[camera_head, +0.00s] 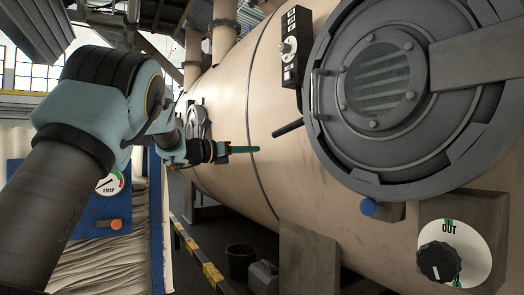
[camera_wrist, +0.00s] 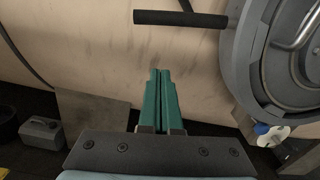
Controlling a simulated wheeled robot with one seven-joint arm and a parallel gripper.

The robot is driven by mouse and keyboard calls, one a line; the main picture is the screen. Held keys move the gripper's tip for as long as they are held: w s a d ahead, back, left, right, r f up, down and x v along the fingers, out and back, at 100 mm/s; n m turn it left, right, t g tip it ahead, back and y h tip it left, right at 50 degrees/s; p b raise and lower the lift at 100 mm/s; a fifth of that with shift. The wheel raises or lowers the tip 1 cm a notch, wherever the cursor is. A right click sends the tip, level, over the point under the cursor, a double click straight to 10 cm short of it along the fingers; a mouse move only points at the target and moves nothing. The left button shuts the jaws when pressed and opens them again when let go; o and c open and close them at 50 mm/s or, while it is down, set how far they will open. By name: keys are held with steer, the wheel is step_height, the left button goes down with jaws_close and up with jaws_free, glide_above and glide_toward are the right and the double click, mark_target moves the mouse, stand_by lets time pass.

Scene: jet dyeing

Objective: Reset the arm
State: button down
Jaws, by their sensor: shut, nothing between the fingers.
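My arm reaches in from the left in the head view. My gripper (camera_head: 257,149) points right, in front of the beige tank wall (camera_head: 225,110). In the wrist view my gripper (camera_wrist: 160,72) shows two green fingers side by side, shut with nothing between them. The fingertips appear apart from the tank wall and below a black bar handle (camera_wrist: 180,18). That handle (camera_head: 288,128) also shows in the head view, to the right of and above the fingertips.
A large round grey door (camera_head: 415,165) with a metal handle is on the tank at right. Below it are a blue knob (camera_head: 369,207) and an OUT dial (camera_head: 439,261). A control box (camera_head: 290,45) is above.

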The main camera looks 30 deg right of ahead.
steer(key=shift+a, duration=0.45)
